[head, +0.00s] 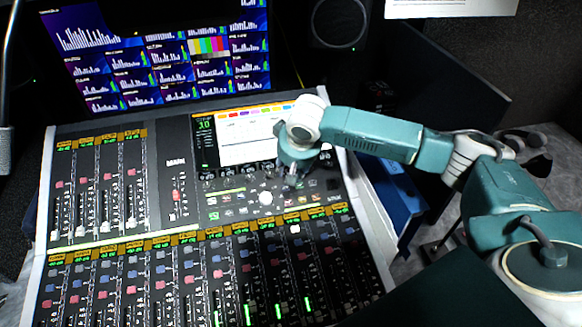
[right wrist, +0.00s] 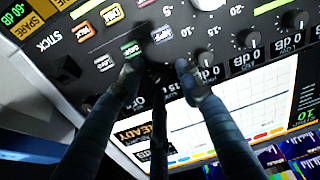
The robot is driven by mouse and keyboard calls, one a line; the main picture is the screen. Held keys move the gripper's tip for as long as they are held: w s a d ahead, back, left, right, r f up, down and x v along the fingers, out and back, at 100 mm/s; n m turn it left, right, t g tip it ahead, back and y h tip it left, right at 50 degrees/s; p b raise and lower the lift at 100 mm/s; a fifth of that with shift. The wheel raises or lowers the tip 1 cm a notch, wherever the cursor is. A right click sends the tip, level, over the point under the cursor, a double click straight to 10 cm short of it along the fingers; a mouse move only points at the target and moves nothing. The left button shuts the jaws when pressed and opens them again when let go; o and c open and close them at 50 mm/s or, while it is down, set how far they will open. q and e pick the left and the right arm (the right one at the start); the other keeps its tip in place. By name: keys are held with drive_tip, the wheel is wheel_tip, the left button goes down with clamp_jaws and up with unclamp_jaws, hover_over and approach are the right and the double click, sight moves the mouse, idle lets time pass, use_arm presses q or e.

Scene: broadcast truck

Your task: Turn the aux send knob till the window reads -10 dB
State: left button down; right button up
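The mixing console (head: 160,163) fills the middle of the head view. My right gripper (head: 293,178) is lowered over its upper right part, just below the console screen (head: 240,150). In the right wrist view, the fingers of this gripper (right wrist: 158,75) are spread apart over a dark, blurred spot; I cannot tell if they touch a knob. A row of small black knobs (right wrist: 248,38) runs up to the right from the fingers. The spot between the fingertips is hidden. My left gripper is not in view.
Faders (head: 105,225) and coloured buttons surround the working spot. Beside my fingers are a "STICK" button (right wrist: 66,68) and coloured labels. A large monitor (head: 160,55) and a speaker (head: 338,22) stand behind the console. A blue object (head: 392,190) lies to its right.

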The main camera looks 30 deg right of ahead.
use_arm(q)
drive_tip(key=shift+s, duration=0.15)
use_arm(e)
clamp_jaws()
drive_tip(key=m+p, duration=0.2)
drive_tip(key=p, duration=0.2)
drive_tip(key=shift+s+r+m, duration=0.1)
drive_tip(key=shift+m, duration=0.3)
use_arm(q)
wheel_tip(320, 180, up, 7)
drive_tip(key=p, duration=0.2)
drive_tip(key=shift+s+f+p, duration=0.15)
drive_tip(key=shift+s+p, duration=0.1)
drive_tip(key=shift+p, duration=0.15)
use_arm(e)
drive_tip(key=shift+m, duration=1.5)
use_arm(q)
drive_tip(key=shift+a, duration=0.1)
